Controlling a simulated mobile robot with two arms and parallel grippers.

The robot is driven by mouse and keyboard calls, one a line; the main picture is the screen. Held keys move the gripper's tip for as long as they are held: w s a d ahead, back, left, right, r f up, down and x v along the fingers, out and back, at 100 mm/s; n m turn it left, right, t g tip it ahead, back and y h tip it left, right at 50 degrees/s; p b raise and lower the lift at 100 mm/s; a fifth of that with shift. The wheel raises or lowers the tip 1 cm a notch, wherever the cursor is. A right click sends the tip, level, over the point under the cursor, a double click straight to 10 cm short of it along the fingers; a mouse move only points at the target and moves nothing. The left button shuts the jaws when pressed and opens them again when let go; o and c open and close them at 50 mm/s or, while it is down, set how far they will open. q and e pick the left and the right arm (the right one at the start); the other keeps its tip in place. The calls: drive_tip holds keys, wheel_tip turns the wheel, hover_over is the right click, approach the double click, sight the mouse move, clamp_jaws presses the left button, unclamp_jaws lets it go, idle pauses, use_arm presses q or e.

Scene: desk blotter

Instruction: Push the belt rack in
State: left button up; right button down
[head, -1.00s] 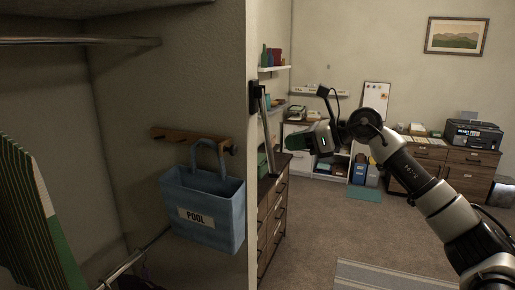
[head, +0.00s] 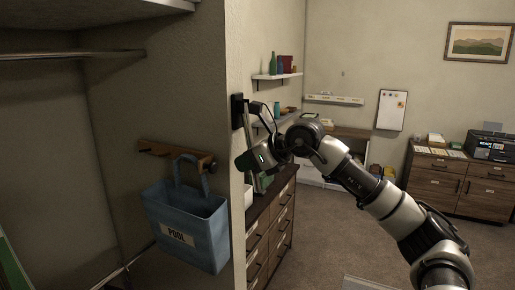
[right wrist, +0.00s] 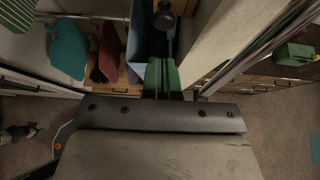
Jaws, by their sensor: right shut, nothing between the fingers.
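I cannot pick out the belt rack with certainty. A thin chrome rail (head: 128,268) shows low in the closet at left, mostly cut off or hidden behind the blue bag (head: 178,226). My right gripper (head: 243,160) is shut and empty, just to the right of the closet wall's end, with the dresser behind it. In the right wrist view its green fingertips (right wrist: 163,78) are together, with the blue bag (right wrist: 148,42) beyond them. A round metal knob (right wrist: 163,15) shows further off there. My left gripper is not in view.
The bag marked POOL hangs from a wooden peg rack (head: 176,155). The closet wall's pale end (head: 238,205) stands between the closet and the dresser (head: 270,232). A black fixture (head: 237,110) sits on that wall edge. Carpet (head: 320,245) is open to the right.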

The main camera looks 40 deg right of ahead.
sight(215, 166)
drive_tip(key=w+p, duration=0.1)
drive_tip(key=w+a+p, duration=0.1)
drive_tip(key=w, duration=0.1)
drive_tip(key=w+a+f+p, duration=0.1)
drive_tip(key=w, duration=0.1)
drive_tip(key=shift+w+a, duration=0.1)
drive_tip(key=shift+w, duration=0.15)
drive_tip(key=shift+w+f, duration=0.15)
drive_tip(key=shift+w, duration=0.05)
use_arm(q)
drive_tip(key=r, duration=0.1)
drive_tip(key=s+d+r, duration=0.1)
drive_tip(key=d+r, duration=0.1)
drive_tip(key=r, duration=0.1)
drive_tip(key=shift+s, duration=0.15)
use_arm(e)
drive_tip(key=shift+f, duration=0.1)
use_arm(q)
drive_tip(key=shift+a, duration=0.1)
